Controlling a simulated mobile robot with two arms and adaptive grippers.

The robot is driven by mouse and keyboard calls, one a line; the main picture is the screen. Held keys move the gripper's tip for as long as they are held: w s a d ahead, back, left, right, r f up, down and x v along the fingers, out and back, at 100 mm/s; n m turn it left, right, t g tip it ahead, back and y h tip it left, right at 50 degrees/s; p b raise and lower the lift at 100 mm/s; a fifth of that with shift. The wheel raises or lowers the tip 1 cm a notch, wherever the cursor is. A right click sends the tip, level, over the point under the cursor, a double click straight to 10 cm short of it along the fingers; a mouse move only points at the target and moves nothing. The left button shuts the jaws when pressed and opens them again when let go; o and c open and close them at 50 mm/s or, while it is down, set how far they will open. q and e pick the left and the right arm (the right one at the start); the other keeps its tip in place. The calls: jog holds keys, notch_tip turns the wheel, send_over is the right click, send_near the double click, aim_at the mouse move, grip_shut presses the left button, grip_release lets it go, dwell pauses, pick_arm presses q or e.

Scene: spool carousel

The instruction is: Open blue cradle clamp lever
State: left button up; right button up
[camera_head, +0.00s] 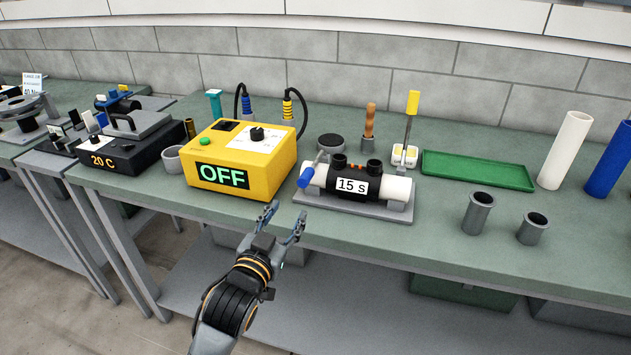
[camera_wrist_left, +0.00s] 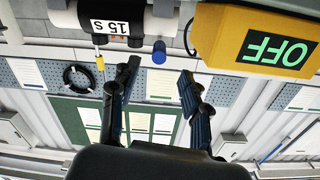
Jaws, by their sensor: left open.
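The blue clamp lever (camera_head: 305,177) is a short cylindrical handle on a thin metal arm at the left end of the cradle (camera_head: 352,211). It slants down toward the front. A white pipe (camera_head: 396,188) with a black sleeve labelled "15 s" lies in the cradle. A second lever with a yellow grip (camera_head: 412,102) stands upright at the right end. My left gripper (camera_head: 286,212) is open and empty at the bench's front edge, below and left of the blue lever. In the left wrist view the blue handle (camera_wrist_left: 159,52) shows between the open fingers, apart from them.
A yellow control box (camera_head: 240,160) reading "OFF" stands just left of the cradle. A green tray (camera_head: 477,170) lies behind right, with two grey sockets (camera_head: 478,213) in front. The bench front right of the cradle is partly clear.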

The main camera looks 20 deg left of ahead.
aim_at(307, 176)
pick_arm(q)
jog(key=w, duration=0.4)
jog(key=w+p, duration=0.1)
jog(key=w, duration=0.4)
jog(key=w+r, duration=0.1)
jog(key=w, duration=0.3)
jog(key=shift+w+d, duration=0.3)
jog(key=shift+d, duration=0.05)
jog(key=shift+c, duration=0.4)
grip_shut()
